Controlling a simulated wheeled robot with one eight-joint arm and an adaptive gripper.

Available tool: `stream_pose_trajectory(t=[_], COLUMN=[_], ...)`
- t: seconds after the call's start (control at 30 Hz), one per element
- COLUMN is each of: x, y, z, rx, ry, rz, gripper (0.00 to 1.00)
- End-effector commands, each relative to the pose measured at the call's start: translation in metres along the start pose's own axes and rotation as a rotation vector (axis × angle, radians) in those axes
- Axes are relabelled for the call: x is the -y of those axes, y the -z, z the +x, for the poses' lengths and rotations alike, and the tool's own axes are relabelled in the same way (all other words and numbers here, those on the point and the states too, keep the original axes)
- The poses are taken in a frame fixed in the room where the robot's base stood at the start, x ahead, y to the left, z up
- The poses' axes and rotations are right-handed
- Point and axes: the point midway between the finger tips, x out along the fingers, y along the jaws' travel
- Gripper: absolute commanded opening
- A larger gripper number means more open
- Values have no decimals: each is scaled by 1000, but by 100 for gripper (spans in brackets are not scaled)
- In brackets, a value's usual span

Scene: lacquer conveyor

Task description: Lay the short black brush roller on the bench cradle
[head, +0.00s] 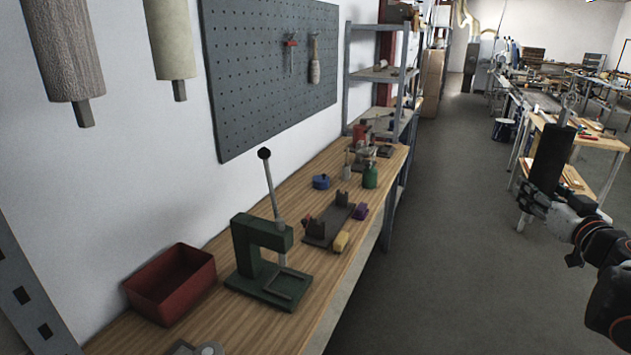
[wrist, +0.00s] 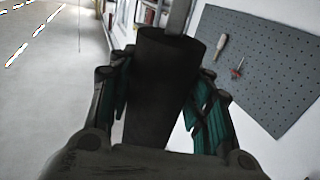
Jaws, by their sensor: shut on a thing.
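The short black brush roller (head: 552,158) is held upright in my gripper (head: 540,200) at the right of the head view, out over the aisle and well away from the bench. In the wrist view the black roller (wrist: 160,85) stands between the two green-lined fingers (wrist: 163,100), with a grey shaft end at its top. The bench cradle (head: 330,222), a dark base with two upright supports, sits on the wooden bench to the left and appears empty. The roller's lower end is partly hidden by my gripper in the head view.
Two rollers hang on the wall. The aisle floor (head: 440,240) is clear.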

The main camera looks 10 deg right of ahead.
Motion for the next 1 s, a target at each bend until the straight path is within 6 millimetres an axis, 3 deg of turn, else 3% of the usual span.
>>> stream_pose_trajectory(t=[0.27,0.5,0.73,1.0], x=[76,159,247,344], y=[-36,-69,-97,-124], z=[62,104,129,134], rx=[0,0,0,0], ry=[49,87,123,161], rz=[0,0,0,0], gripper=[17,17,17,17])
